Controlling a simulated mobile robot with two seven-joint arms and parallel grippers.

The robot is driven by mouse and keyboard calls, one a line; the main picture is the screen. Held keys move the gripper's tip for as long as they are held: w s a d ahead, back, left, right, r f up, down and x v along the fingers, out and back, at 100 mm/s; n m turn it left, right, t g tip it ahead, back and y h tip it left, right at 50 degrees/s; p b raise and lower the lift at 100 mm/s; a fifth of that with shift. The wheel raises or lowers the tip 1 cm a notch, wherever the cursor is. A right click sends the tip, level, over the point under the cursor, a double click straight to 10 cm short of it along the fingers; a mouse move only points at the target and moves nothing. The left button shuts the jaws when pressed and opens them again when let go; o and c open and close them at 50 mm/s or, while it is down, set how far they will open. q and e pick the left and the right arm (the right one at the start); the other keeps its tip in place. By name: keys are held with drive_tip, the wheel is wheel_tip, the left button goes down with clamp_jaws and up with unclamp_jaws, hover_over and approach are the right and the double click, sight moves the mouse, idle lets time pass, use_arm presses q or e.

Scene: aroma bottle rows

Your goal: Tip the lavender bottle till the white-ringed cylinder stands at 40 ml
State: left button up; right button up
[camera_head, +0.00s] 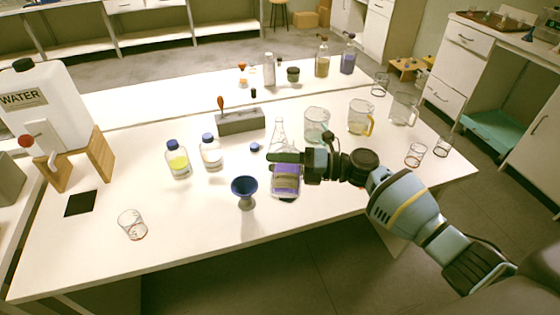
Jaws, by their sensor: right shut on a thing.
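The lavender bottle (285,183) is at the middle of the table, with purple contents and a pale label band. My right gripper (287,158) comes in from the right and is shut on its upper part, which the fingers hide. The bottle looks near upright; I cannot tell whether its base touches the table. A loose blue cap (255,147) lies to its left. I cannot make out a white-ringed cylinder for certain, nor any 40 ml mark. My left gripper is out of view.
A blue funnel-shaped cup (245,190) stands close left of the bottle. A clear conical flask (279,135) is just behind the gripper. Blue-capped bottles (178,160) (211,153), a beaker (317,124) and a yellow-handled jug (361,117) stand around.

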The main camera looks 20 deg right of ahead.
drive_tip(key=shift+f, duration=0.2)
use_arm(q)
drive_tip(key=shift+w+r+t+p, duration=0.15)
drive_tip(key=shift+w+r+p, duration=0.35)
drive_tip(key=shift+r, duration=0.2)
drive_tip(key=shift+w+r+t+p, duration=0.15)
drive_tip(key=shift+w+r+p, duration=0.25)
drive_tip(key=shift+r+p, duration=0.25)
use_arm(e)
drive_tip(key=shift+s+r+m, duration=0.1)
drive_tip(key=shift+r+m, duration=0.4)
drive_tip(key=shift+m, duration=0.5)
idle(0.4)
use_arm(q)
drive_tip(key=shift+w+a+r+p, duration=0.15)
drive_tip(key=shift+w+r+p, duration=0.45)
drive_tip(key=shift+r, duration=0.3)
use_arm(e)
drive_tip(key=shift+r+m, duration=0.45)
drive_tip(key=shift+m, duration=0.35)
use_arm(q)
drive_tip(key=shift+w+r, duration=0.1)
use_arm(e)
drive_tip(key=shift+w, duration=0.2)
drive_tip(key=shift+f, duration=0.1)
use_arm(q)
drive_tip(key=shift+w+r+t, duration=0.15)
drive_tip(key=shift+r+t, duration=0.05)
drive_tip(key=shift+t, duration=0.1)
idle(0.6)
